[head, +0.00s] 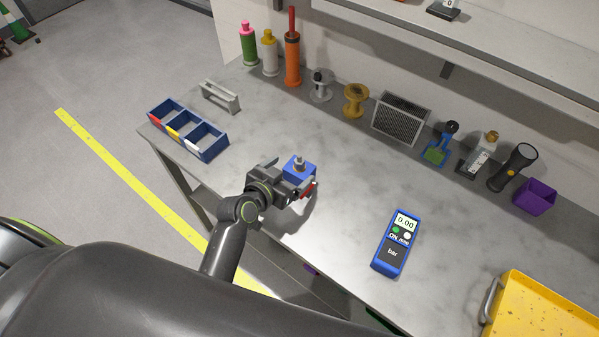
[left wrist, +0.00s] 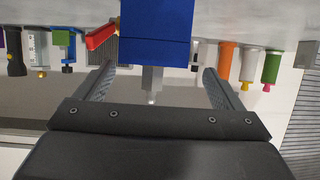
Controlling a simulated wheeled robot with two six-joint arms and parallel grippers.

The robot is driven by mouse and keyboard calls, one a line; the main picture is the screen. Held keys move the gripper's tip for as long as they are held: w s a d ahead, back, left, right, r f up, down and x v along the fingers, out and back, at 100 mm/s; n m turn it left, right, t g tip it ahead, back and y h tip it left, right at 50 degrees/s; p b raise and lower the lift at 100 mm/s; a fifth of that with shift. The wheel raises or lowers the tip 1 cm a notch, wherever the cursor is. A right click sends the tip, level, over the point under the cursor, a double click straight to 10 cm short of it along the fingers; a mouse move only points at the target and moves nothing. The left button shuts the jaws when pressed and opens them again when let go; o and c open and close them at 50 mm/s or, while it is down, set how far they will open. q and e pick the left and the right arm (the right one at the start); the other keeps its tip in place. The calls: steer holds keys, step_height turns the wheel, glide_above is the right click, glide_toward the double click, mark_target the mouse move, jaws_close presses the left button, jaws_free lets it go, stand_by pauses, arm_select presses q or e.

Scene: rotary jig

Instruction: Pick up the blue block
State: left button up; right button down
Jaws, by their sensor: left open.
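The blue block (head: 300,169) stands on the grey marble-look worktop, with a metal post on top and a red piece (head: 309,189) low at its side. My left gripper (head: 293,184) is at the block's near side and partly hides it. In the left wrist view, which looks upside down, the blue block (left wrist: 155,28) is at top centre with its post pointing down. The open fingers of my left gripper (left wrist: 158,70) spread on either side of the post, with gaps; their exact depth against the block is unclear. My right gripper is not in view.
A blue gauge (head: 396,243) lies to the right. A blue compartment tray (head: 188,131) and a grey bracket (head: 220,97) are at the left. Bottles, spools, a flashlight (head: 513,167) and a purple bin (head: 535,197) line the back. A yellow tray (head: 540,310) is at lower right.

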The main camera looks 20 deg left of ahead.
mark_target(297, 170)
arm_select(q)
steer(key=shift+w+d+f, duration=0.1)
steer(key=shift+w+f, duration=0.1)
steer(key=shift+w, duration=0.2)
steer(key=shift+w+d+f+p, duration=0.1)
steer(key=shift+w+d+p, duration=0.1)
steer(key=shift+w+p, duration=0.1)
steer(key=shift+w+d+f+p, duration=0.25)
steer(key=shift+w+d+f, duration=0.1)
steer(key=shift+w, duration=0.2)
steer(key=shift+w+d+f+p, duration=0.25)
steer(key=shift+w+d+f, duration=0.1)
steer(key=shift+w, duration=0.2)
steer(key=shift+x, duration=0.8)
steer(key=shift+a+f, duration=0.1)
steer(key=c, duration=1.2)
steer(key=shift+c, duration=0.8)
